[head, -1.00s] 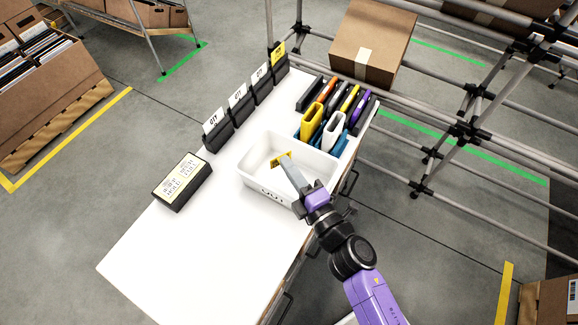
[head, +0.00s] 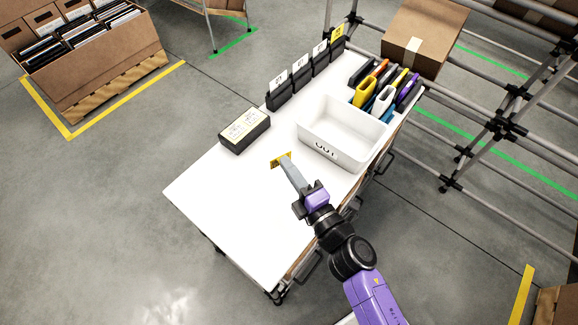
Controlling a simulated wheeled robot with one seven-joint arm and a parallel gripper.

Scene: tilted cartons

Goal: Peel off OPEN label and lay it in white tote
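The white tote (head: 365,158), marked OUT on its front wall, stands on the white table and its inside looks empty. My gripper (head: 285,162) is shut on a small yellow label (head: 277,161) with dark print, too small to read. The label sticks out at the fingertips, left of the tote, and appears over bare table top. Its height above the table is hard to tell.
A black block with a pale printed face (head: 243,130) lies left of the tote. Several black card holders (head: 279,95) line the table's back edge, the far one with a yellow card (head: 337,33). Coloured folders (head: 385,95) stand behind the tote. The table's front left (head: 225,205) is clear.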

